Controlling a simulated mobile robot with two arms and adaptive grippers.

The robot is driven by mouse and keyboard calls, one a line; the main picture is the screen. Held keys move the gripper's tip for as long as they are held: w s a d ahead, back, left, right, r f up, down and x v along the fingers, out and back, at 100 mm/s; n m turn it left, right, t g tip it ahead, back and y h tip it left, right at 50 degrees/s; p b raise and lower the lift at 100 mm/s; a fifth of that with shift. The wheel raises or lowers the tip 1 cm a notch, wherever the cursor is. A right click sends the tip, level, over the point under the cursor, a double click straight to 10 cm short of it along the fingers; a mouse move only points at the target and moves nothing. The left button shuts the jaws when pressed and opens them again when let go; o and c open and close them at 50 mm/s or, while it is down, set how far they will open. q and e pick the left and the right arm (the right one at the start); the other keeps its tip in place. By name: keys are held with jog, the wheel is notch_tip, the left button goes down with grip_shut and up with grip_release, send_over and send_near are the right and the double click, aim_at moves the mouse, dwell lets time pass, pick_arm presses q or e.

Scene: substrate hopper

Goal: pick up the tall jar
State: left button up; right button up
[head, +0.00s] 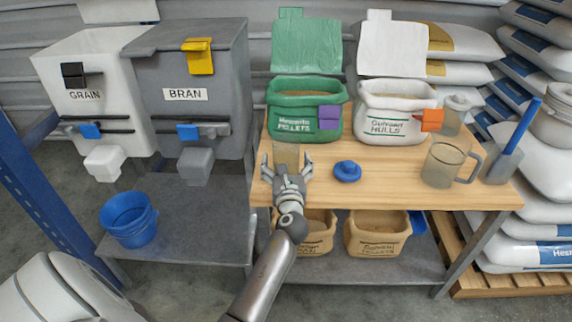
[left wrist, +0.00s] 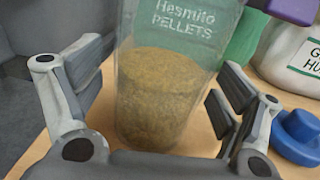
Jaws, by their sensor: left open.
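The tall jar (head: 286,156) is clear and stands upright on the wooden bench top, in front of the green pellets sack. In the left wrist view the jar (left wrist: 160,100) is filled with tan pellets, and its rim is out of view at the top. My left gripper (head: 287,164) is open. Its two fingers stand on either side of the jar, with a gap showing on each side in the left wrist view. The blue lid (head: 347,172) lies on the bench to the right of the jar. My right gripper is not in view.
The green pellets sack (head: 290,125) and white hulls sack (head: 385,122) stand behind. A clear jug (head: 442,165) and a grey holder with a blue-handled tool (head: 505,160) stand at right. Grain and bran bins stand left, with a blue bucket (head: 128,222) below.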

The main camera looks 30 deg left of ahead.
aim_at(285, 142)
pick_arm(q)
jog(key=shift+w+a, duration=0.2)
jog(key=shift+w, duration=0.05)
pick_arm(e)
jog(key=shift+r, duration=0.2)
pick_arm(q)
jog(key=shift+c, duration=0.2)
jog(key=c, duration=1.2)
jog(key=shift+c, duration=0.4)
jog(key=shift+r, duration=0.2)
notch_tip(285, 142, up, 4)
jog(key=shift+f+p, duration=0.2)
jog(key=shift+p, duration=0.95)
notch_tip(285, 142, up, 6)
jog(key=p, duration=0.3)
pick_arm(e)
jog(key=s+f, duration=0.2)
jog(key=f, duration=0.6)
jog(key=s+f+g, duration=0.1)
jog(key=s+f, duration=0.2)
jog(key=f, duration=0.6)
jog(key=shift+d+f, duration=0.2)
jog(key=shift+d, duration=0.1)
